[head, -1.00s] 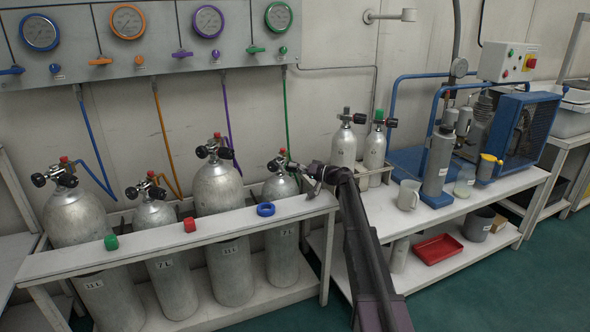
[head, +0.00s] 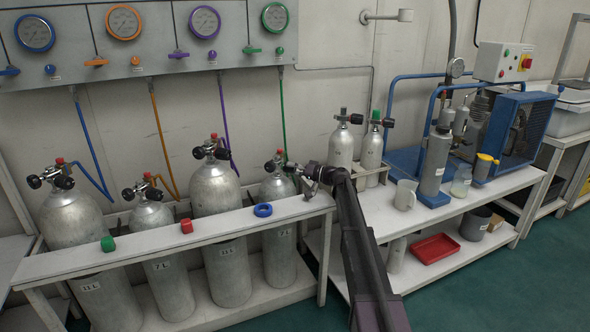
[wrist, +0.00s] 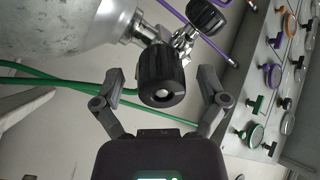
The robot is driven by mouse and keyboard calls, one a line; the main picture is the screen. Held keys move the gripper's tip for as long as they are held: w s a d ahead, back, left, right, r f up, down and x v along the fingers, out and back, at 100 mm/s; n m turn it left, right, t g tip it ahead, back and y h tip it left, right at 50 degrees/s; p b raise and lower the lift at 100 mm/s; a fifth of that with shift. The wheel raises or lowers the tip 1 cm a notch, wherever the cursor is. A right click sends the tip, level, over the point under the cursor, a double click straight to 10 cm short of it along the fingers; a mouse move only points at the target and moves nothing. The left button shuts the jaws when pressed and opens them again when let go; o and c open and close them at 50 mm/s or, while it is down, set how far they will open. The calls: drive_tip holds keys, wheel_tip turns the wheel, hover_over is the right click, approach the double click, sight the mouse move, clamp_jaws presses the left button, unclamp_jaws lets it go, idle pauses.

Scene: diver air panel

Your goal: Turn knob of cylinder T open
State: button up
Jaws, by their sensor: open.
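The rightmost cylinder (head: 277,187) in the rack is small and grey, with a green hose (head: 282,120) behind it. No letter T is readable on any cylinder. My gripper (head: 301,171) is at the right side of this cylinder's valve in the head view. In the wrist view a black ribbed knob (wrist: 162,76) with a pale centre faces me. My open gripper (wrist: 163,88) has one finger on each side of it, with visible gaps. A second black knob (wrist: 205,18) and the grey cylinder body (wrist: 75,30) show above. My gripper partly hides the valve in the head view.
A white rail (head: 200,222) runs in front of the cylinders, with green (head: 108,243), red (head: 187,226) and blue (head: 263,210) caps on top. A gauge panel (head: 150,50) hangs behind. More cylinders (head: 341,145) and a mug (head: 405,195) stand on the right bench.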

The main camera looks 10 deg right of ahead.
drive_tip(key=shift+m, duration=0.3)
